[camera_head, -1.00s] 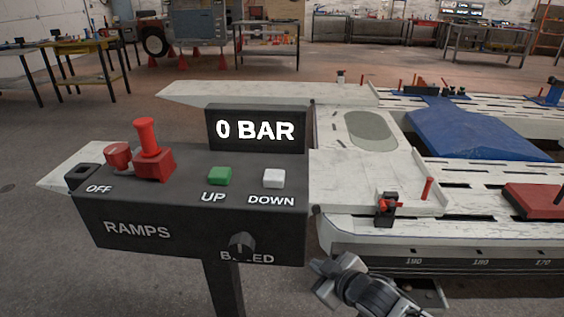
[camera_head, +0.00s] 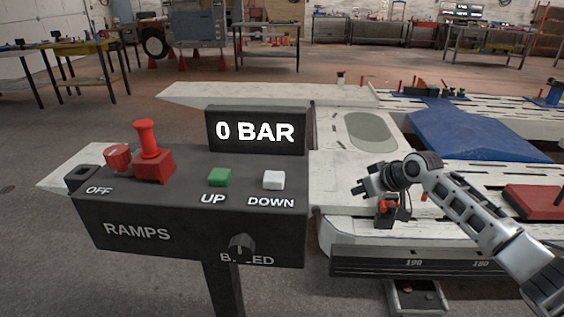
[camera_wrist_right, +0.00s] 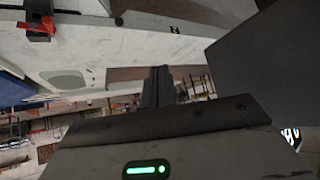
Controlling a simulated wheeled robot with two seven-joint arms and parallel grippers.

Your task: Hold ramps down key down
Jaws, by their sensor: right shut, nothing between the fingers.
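The white DOWN key (camera_head: 273,180) is on the sloped top of the dark RAMPS control box (camera_head: 180,238), right of the green UP key (camera_head: 219,177). The display (camera_head: 255,130) behind the keys reads 0 BAR. My right gripper (camera_head: 360,189) is shut and empty. In the head view it appears right of the box and the DOWN key, apart from both, in front of the white frame bench. In the right wrist view its fingers (camera_wrist_right: 158,88) show together at the middle. My left gripper is in neither view.
A red lever (camera_head: 148,140) and a red knob (camera_head: 118,156) stand at the box's left. A dark knob (camera_head: 241,244) is on its front. The white bench (camera_head: 350,232) with a blue ramp-like piece (camera_head: 475,135) fills the right.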

